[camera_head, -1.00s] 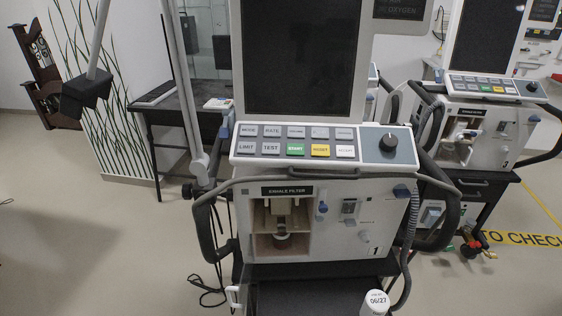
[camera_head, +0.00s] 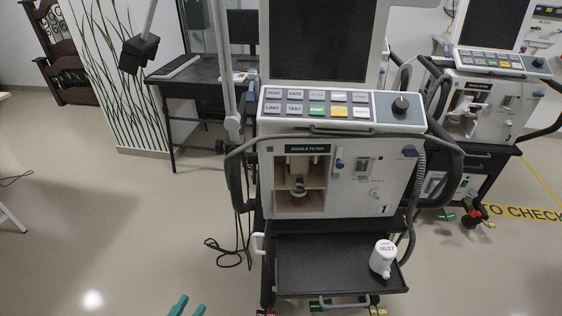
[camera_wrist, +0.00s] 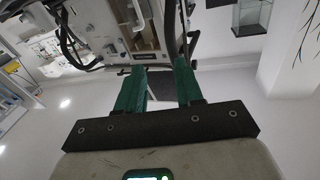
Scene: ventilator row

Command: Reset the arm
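My gripper (camera_head: 188,309) shows only as two green fingertips at the bottom edge of the head view, left of the nearest ventilator. In the wrist view my gripper (camera_wrist: 160,66) has its two green fingers apart with nothing between them. It is open and empty. The rest of my arm is out of the head view. The ventilator (camera_head: 345,180), marked 1, stands ahead with an open exhale filter bay.
A white labelled canister (camera_head: 383,260) stands on the right of the ventilator's black shelf (camera_head: 320,262). A second ventilator (camera_head: 490,105) stands at the right. A black desk (camera_head: 195,88) is behind at the left. The floor at the left is mostly clear, with a loose cable (camera_head: 232,255).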

